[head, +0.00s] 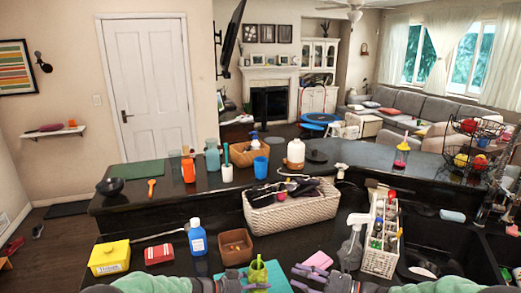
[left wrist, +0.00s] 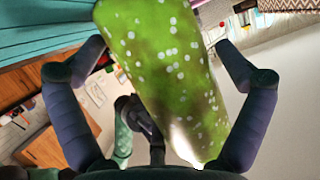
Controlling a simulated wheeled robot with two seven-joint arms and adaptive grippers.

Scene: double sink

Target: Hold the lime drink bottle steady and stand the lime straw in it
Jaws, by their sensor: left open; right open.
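The lime drink bottle (head: 258,272) stands at the front of the counter on a teal mat (head: 281,277). In the left wrist view the lime bottle (left wrist: 165,75), green with white dots, fills the space between my left gripper's fingers. My left gripper (left wrist: 160,45) is open around it, with gaps visible beside the fingertips. In the head view my left gripper (head: 244,281) is low beside the bottle. My right gripper (head: 298,277) is open, to the right of the bottle and apart from it. I cannot clearly make out a separate lime straw.
A blue bottle (head: 198,240), a brown box (head: 236,254) and a yellow box (head: 109,262) stand left of the mat. A wicker basket (head: 290,211) is behind. A spray bottle (head: 352,245), a white caddy (head: 378,262) and the sink (head: 455,255) are at right.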

